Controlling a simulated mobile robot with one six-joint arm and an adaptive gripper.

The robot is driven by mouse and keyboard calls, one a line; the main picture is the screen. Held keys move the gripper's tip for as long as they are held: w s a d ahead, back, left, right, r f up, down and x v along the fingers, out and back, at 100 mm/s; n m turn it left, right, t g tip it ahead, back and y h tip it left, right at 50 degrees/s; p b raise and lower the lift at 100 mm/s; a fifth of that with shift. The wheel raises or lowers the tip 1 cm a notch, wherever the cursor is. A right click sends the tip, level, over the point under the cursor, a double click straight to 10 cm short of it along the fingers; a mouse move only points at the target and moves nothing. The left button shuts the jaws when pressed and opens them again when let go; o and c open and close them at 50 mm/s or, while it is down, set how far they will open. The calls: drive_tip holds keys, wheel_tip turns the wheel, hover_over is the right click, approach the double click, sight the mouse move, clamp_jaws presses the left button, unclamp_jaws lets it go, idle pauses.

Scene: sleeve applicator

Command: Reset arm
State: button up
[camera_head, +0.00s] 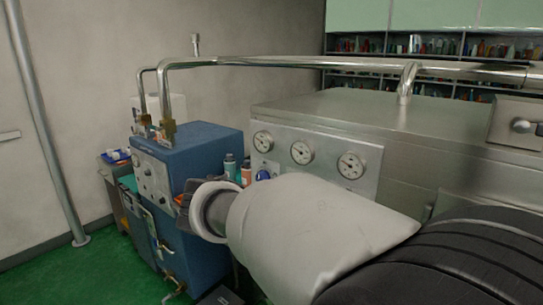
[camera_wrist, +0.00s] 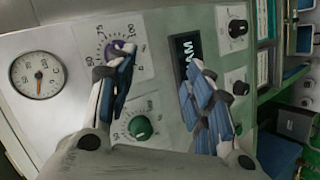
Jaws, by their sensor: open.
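My gripper (camera_wrist: 158,85) is open in the wrist view, its two blue-padded fingers spread apart with nothing between them. It faces a grey control panel (camera_wrist: 165,75). The panel has a purple knob (camera_wrist: 116,48) behind the left finger and a green knob (camera_wrist: 140,127) low between the fingers. A dark display (camera_wrist: 187,56) sits behind the right finger. I cannot tell how far the fingertips are from the panel. In the head view my white arm covers the lower middle, and the gripper cannot be clearly made out.
A steel machine (camera_head: 340,110) with three gauges stands behind my arm. A blue machine (camera_head: 190,150) stands to its left, with small bottles (camera_head: 230,168) beside it. A steel pipe (camera_head: 300,64) runs above both. Green floor (camera_head: 90,275) is open at lower left.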

drive_tip(key=s+d+f+m+g+y, duration=0.1)
drive_tip(key=s+d+f+g+y, duration=0.1)
drive_tip(key=s+d, duration=0.4)
drive_tip(key=s+d+f+g+y, duration=0.1)
drive_tip(key=s+d+f+y, duration=0.15)
drive_tip(key=s, duration=0.55)
drive_tip(key=s+a+f+m+y, duration=0.1)
drive_tip(key=s+f+y, duration=0.1)
drive_tip(key=s, duration=0.4)
drive_tip(key=s+f+m+y, duration=0.1)
drive_tip(key=s+f+y, duration=0.2)
drive_tip(key=s, duration=0.4)
drive_tip(key=shift+a+m+t, duration=0.3)
drive_tip(key=shift+a, duration=0.1)
